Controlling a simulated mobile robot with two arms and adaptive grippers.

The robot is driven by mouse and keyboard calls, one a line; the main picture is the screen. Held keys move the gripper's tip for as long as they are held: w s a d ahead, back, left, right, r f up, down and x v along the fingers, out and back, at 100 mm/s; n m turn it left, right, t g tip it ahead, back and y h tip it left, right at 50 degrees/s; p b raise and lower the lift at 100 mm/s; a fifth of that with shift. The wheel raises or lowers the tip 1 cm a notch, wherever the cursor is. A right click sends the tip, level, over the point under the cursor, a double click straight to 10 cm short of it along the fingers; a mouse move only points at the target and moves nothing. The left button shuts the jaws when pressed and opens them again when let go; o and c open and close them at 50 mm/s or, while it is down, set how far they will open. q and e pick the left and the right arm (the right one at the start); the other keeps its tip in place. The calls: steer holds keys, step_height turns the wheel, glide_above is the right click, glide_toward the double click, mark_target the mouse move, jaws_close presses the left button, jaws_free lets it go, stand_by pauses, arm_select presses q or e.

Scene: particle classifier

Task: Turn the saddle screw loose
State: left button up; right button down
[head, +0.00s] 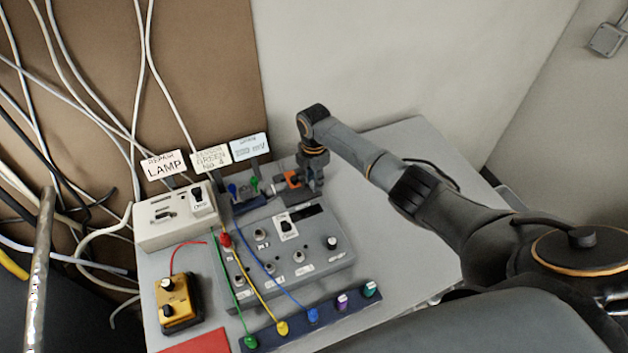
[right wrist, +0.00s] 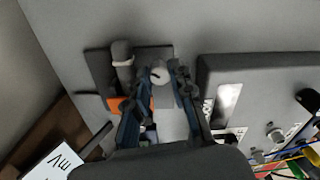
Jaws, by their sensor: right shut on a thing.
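The saddle screw (right wrist: 158,72), a grey round head with a dark slot, shows between the fingers of my right gripper (right wrist: 164,84) in the right wrist view. The fingers are shut on it from both sides. The screw sits on a dark grey fixture (right wrist: 103,75) with an orange part (right wrist: 116,105) and an upright post (right wrist: 122,65). In the head view my right gripper (head: 312,186) points down at this fixture, behind the grey control box, and hides the screw. The orange part (head: 292,178) shows just left of the gripper. My left gripper is not in view.
The grey control box (head: 322,260) with knobs and a switch stands in front of the fixture. A beige switch box (head: 176,228), a yellow box (head: 180,312) and a strip with coloured plugs (head: 330,312) surround it. Cables hang at left. The table's right side (head: 420,250) is clear.

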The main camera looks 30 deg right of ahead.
steer(key=shift+n+b, duration=0.3)
steer(key=shift+n, duration=1.2)
steer(key=c, duration=1.4)
jaws_free()
steer(key=shift+c, duration=0.2)
step_height(320, 180, up, 12)
steer(key=shift+r, duration=0.1)
